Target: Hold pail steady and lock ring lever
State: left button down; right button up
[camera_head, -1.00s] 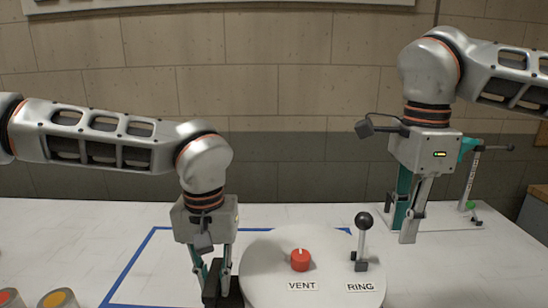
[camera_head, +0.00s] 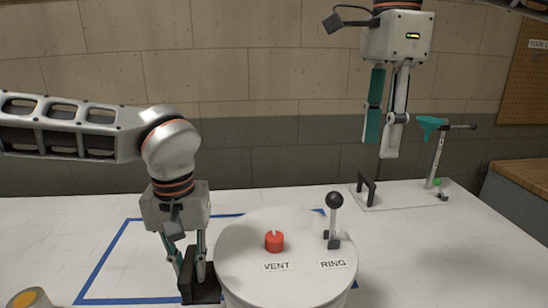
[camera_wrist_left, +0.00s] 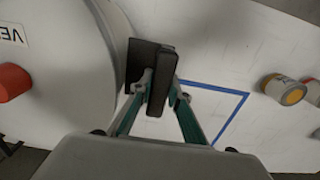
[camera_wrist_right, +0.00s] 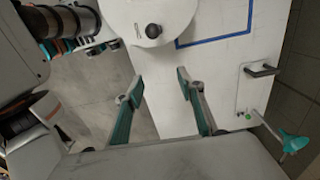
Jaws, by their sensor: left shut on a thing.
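The white pail (camera_head: 245,270) stands at the front centre, with a red VENT knob (camera_head: 274,242) on its lid. The RING lever (camera_head: 334,217) stands upright on the lid's right side with a black ball on top; the ball also shows in the right wrist view (camera_wrist_right: 153,30). My left gripper (camera_head: 188,265) is shut on the black handle (camera_head: 203,288) at the pail's left side; the left wrist view shows both fingers on the handle (camera_wrist_left: 160,80). My right gripper (camera_head: 382,148) is open and empty in the air, above and to the right of the lever, apart from it.
A blue tape outline (camera_head: 150,228) lies on the white table behind and left of the pail. A fixture with a teal-handled tool (camera_head: 432,125) and a black handle (camera_head: 367,188) stands at the right. An orange-topped can (camera_head: 30,298) is at the front left.

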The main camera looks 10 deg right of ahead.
jog(key=m+g, duration=0.2)
send_near(335, 199)
jog(key=w+d+r, duration=0.1)
jog(key=d, duration=0.1)
jog(key=a, duration=0.1)
jog(key=f, duration=0.4)
jog(key=s+f, duration=0.1)
jog(key=f, duration=0.6)
jog(key=shift+s+a+f, duration=0.25)
jog(key=shift+s+f, duration=0.05)
jog(key=shift+s, duration=0.05)
jog(key=shift+y, duration=0.3)
grip_shut()
